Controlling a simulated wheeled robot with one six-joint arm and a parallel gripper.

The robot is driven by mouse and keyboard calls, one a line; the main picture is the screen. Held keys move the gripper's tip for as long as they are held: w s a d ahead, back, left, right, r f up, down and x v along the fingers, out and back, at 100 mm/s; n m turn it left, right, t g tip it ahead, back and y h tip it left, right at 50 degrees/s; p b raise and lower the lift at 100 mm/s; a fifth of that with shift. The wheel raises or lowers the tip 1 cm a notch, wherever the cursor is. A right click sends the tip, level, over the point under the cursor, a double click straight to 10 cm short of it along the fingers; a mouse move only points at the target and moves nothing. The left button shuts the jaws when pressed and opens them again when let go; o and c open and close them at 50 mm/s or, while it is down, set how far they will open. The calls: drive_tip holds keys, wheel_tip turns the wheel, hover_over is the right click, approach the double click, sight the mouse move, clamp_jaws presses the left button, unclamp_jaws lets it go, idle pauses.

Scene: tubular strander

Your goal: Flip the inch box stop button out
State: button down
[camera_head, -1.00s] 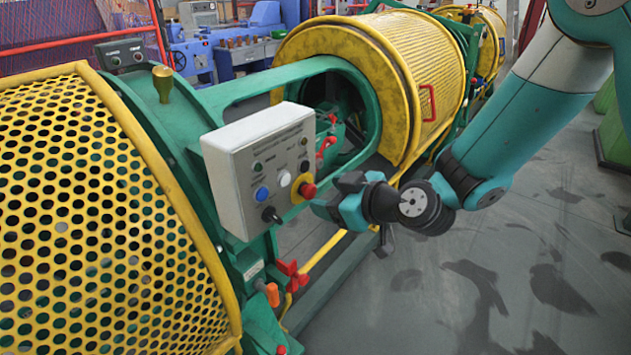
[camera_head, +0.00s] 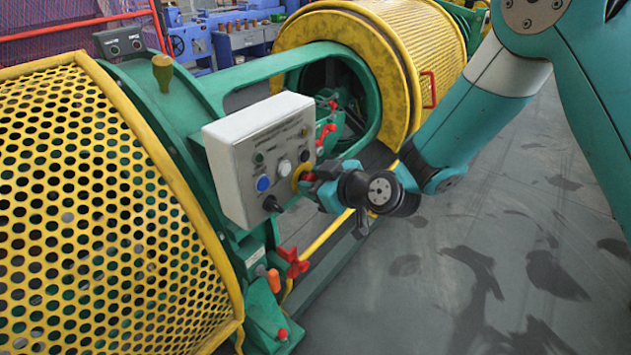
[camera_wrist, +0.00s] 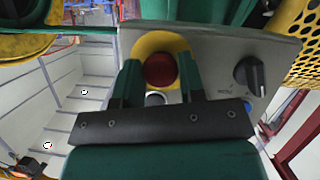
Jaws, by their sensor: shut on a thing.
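The inch box (camera_head: 235,170) is a pale grey control box on the green machine frame, with its button face turned to the right. Its red stop button (camera_wrist: 160,70) sits on a yellow surround in the wrist view. My gripper (camera_wrist: 160,78) has its two green fingers on either side of the red button, shut on it. In the head view my gripper (camera_head: 308,181) reaches the box's lower right corner and mostly hides the button; part of the yellow surround shows. I cannot tell whether the button is in or out.
A black rotary knob (camera_wrist: 250,75), a blue button (camera_head: 263,184) and a white button (camera_head: 285,168) are close to the stop button. Yellow perforated guard (camera_head: 100,220) stands left. Red lever handles (camera_head: 292,262) stick out below the box. Grey floor (camera_head: 470,260) is open at right.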

drive_tip(key=shift+s+d+f+b, duration=0.1)
drive_tip(key=shift+s+d+b, duration=0.25)
drive_tip(key=shift+b, duration=0.8)
drive_tip(key=c, duration=0.7)
unclamp_jaws()
drive_tip(key=shift+d, duration=0.1)
drive_tip(key=b+v, duration=1.1)
drive_tip(key=v, duration=0.6)
drive_tip(key=shift+s, duration=0.25)
